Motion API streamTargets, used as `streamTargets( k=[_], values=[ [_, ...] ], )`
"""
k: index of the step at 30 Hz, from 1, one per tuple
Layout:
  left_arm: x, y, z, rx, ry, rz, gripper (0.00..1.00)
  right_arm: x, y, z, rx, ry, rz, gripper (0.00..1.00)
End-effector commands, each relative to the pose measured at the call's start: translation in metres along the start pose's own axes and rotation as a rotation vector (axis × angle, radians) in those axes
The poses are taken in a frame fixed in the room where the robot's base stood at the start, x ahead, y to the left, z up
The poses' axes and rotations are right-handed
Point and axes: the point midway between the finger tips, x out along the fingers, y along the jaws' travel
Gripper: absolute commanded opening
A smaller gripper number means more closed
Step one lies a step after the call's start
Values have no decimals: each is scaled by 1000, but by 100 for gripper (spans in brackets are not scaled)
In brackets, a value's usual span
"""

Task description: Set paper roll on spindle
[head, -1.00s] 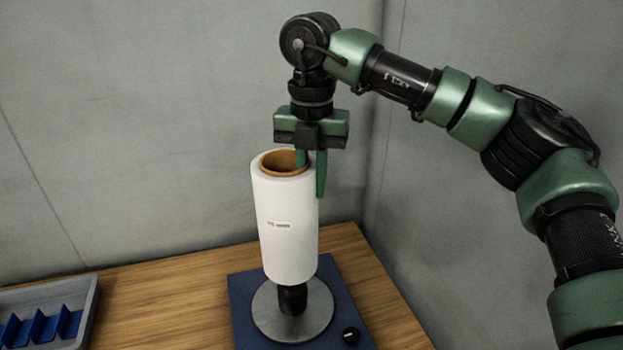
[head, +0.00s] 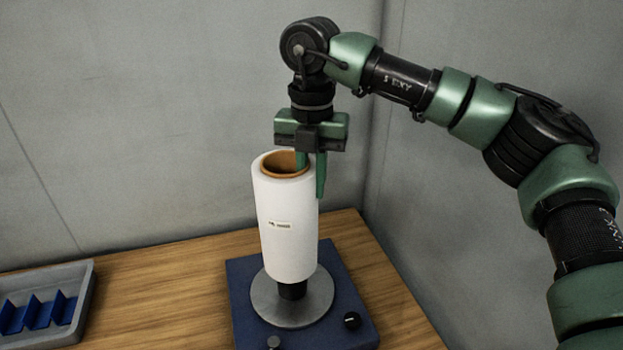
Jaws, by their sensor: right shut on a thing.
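The white paper roll (head: 287,228) with a brown core stands upright in the middle of the head view. My right gripper (head: 309,172) is shut on the roll's wall at its top rim, one finger inside the core and one outside. Below the roll, the black spindle (head: 292,291) shows as a short stub on a round grey plate (head: 314,306). The roll's lower end is above the plate, with the black part visible between them. The upper part of the spindle is hidden by the roll. My left gripper is not in view.
A grey tray (head: 82,300) with blue dividers is at the left. Grey walls stand close behind and to the right.

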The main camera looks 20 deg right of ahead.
Motion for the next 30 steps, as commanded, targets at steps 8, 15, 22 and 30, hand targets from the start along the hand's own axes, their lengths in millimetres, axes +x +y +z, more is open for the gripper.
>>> streamTargets(
  k=[8, 15, 22, 30],
  values=[
    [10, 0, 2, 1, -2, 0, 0, 13, 1, 0, 1, -3, 7, 0],
    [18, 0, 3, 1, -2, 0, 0, 24, 1, 0, 1, -3, 7, 0],
    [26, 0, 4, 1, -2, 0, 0, 36, 1, 0, 1, -3, 7, 0],
    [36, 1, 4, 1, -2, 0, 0, 50, 1, 0, 1, -3, 7, 0]
  ],
)
